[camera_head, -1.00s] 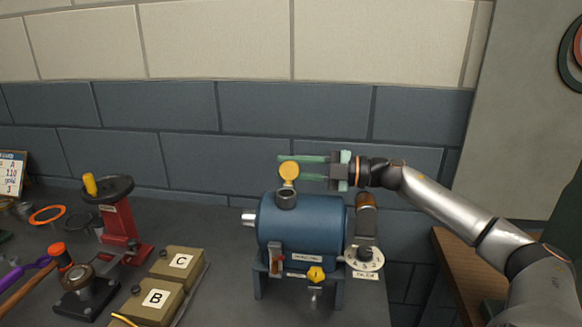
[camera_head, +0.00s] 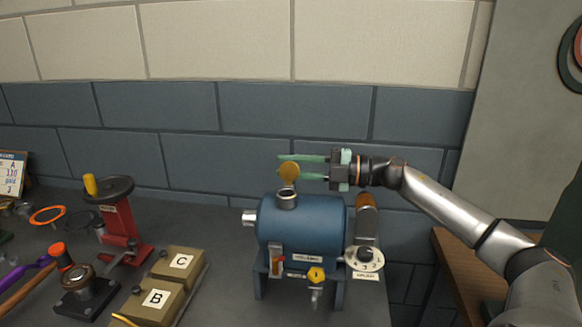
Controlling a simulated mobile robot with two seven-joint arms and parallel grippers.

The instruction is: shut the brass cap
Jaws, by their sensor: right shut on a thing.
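The round brass cap (camera_head: 289,173) stands up on edge above the dark filler neck (camera_head: 286,198) on top of the blue cylindrical casing (camera_head: 302,226). The neck's mouth is uncovered. My right gripper (camera_head: 301,167) reaches in from the right with its green fingers level, one above the other. It is shut on the brass cap near the fingertips. My left gripper is not in view.
A dial (camera_head: 364,260) and a brown-topped part (camera_head: 366,218) stand at the casing's right end. Boxes marked C (camera_head: 182,262) and B (camera_head: 155,299) and a red press (camera_head: 118,220) are to the left.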

